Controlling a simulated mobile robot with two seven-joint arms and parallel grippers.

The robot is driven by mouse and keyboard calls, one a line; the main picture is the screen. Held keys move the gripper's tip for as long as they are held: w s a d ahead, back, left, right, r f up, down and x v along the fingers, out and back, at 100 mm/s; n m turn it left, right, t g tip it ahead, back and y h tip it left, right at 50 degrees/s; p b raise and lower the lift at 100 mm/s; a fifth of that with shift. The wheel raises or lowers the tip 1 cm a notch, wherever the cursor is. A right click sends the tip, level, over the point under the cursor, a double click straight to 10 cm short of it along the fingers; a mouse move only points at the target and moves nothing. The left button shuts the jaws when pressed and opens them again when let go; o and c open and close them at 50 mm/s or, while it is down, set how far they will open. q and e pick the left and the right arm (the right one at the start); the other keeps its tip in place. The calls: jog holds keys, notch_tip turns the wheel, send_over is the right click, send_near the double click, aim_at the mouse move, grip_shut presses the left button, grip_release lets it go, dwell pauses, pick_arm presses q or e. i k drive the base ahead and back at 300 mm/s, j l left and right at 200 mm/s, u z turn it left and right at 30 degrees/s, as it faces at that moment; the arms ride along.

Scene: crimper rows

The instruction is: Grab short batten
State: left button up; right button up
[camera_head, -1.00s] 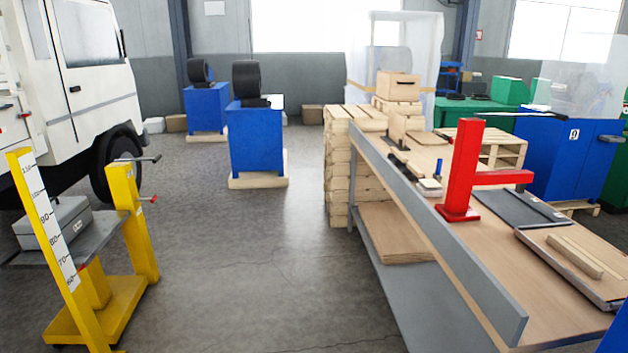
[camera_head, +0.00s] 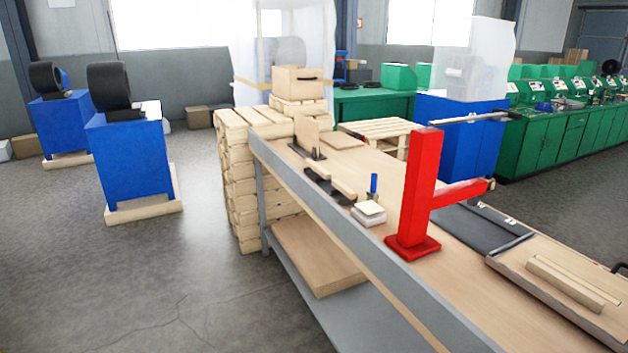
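Short light-wood battens (camera_head: 573,283) lie side by side on a wooden board in a dark-edged tray (camera_head: 530,281) at the right end of the workbench (camera_head: 372,275). Another small wooden piece (camera_head: 343,186) lies in a dark holder farther back on the bench. I cannot tell which of these is the short batten. Neither of my grippers shows in the head view.
A red post with an arm (camera_head: 420,195) stands on the bench, beside a dark flat tray (camera_head: 480,232). A grey rail (camera_head: 340,235) edges the bench. Stacked pallets (camera_head: 240,180) stand behind. Blue cabinets (camera_head: 132,160) stand left. The floor (camera_head: 130,280) at front left is clear.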

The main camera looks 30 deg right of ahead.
aim_at(343, 188)
jog(key=i+j+z, duration=0.15)
jog(key=i, duration=0.5)
jog(key=i+j+z, duration=0.2)
jog(key=i, duration=0.5)
jog(key=i+j+z, duration=0.15)
jog(key=i+z, duration=0.25)
jog(key=i+j+z, duration=0.2)
jog(key=i+z, duration=0.2)
jog(key=i+j+z, duration=0.25)
jog(key=z, duration=0.2)
jog(key=i+j+z, duration=0.2)
jog(key=j+z, duration=0.2)
jog(key=j, duration=0.15)
